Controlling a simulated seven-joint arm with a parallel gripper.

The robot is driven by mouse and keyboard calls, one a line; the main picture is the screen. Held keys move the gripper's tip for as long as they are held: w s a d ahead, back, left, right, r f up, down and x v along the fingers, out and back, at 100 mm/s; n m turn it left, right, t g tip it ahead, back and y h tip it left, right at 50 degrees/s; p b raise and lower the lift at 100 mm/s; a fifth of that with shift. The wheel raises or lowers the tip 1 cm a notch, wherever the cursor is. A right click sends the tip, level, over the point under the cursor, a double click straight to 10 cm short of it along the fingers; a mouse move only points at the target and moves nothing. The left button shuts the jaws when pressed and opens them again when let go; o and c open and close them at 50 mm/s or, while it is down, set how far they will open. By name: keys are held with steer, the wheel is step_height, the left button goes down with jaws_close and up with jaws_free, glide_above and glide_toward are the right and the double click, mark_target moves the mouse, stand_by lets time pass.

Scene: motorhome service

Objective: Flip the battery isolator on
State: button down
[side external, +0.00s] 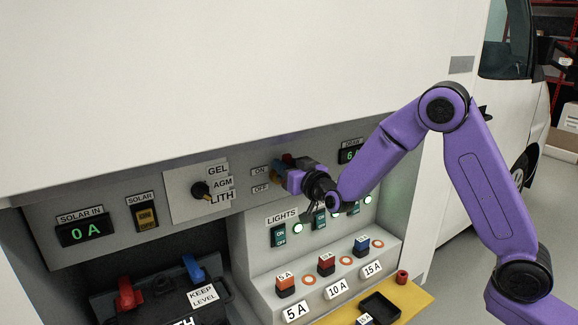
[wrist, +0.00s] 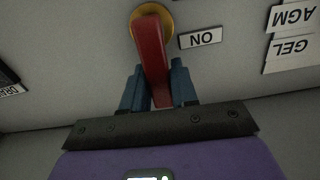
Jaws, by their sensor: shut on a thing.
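The battery isolator has a red lever (wrist: 152,50) on a round brass-coloured base (wrist: 137,14), set in the grey panel. In the side view its red part (side external: 288,158) shows just above my gripper, beside the ON label (side external: 261,171) and the OFF label (side external: 261,188). My gripper (wrist: 159,92) is shut on the red lever, with one dark blue finger on each side of it. In the wrist view the ON label (wrist: 200,38) appears upside down, right of the lever; the OFF label is not in that view. My gripper hides part of the isolator in the side view.
A black selector knob (side external: 200,189) with GEL, AGM and LITH labels lies to the left. Green light switches (side external: 278,235) and a fuse ledge (side external: 325,285) sit below. A battery (side external: 165,300) stands in the lower left bay. A display (side external: 349,155) is to the right.

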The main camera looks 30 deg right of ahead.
steer(key=shift+a+n, duration=0.15)
steer(key=shift+n, duration=0.15)
stand_by(0.4)
steer(key=c, duration=1)
jaws_free()
steer(key=shift+o, duration=0.2)
steer(key=shift+s, duration=0.1)
steer(key=s, duration=1.7)
steer(key=shift+s, duration=0.1)
